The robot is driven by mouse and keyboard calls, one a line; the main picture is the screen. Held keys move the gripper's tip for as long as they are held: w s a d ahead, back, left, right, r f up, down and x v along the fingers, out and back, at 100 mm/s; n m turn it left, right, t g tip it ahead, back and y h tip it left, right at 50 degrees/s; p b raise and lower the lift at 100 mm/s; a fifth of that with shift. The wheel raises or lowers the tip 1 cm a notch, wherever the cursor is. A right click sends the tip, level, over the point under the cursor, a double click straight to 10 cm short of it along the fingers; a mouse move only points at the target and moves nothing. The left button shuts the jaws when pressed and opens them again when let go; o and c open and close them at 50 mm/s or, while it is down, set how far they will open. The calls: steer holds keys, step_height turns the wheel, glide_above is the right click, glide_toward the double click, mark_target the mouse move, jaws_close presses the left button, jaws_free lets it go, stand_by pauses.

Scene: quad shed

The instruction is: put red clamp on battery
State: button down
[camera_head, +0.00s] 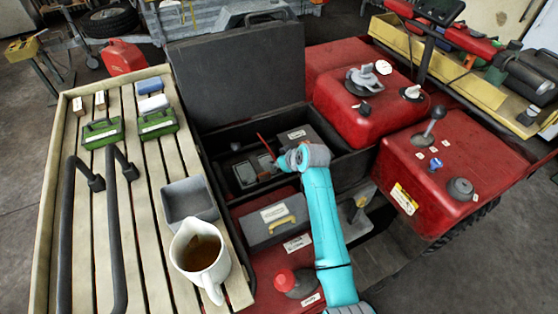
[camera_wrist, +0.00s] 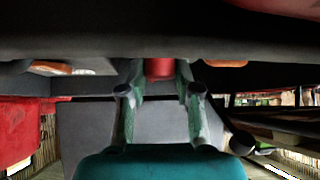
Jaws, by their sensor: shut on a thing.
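My gripper (camera_wrist: 160,75) is shut on the red clamp (camera_wrist: 160,68), a small red piece between its fingertips in the wrist view. In the head view my teal arm reaches into an open black box, and a thin red piece (camera_head: 265,144) shows just left of the wrist. The fingers are hardly visible there. A grey block (camera_head: 252,172) that looks like the battery sits in the box, left of and below my wrist. My wrist hides part of it. I cannot tell whether the clamp touches it.
The black box's raised lid (camera_head: 238,75) stands behind the arm, and its walls are close around. A grey case (camera_head: 272,222) with a yellow handle sits in front. Red tanks (camera_head: 370,105) stand right. A slatted rack (camera_head: 95,230) at left holds a jug (camera_head: 199,256).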

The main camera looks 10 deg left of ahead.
steer(key=shift+s+d+f, duration=0.1)
steer(key=shift+s+f, duration=0.1)
steer(key=shift+f, duration=0.15)
steer(key=c, duration=1)
jaws_free()
steer(key=shift+o, duration=1)
steer(key=shift+r, duration=0.2)
steer(key=shift+r, duration=0.1)
steer(key=v, duration=1.1)
steer(key=shift+s+d+r, duration=0.15)
steer(key=shift+d+r, duration=0.05)
steer(key=shift+r, duration=0.1)
steer(key=shift+d, duration=0.1)
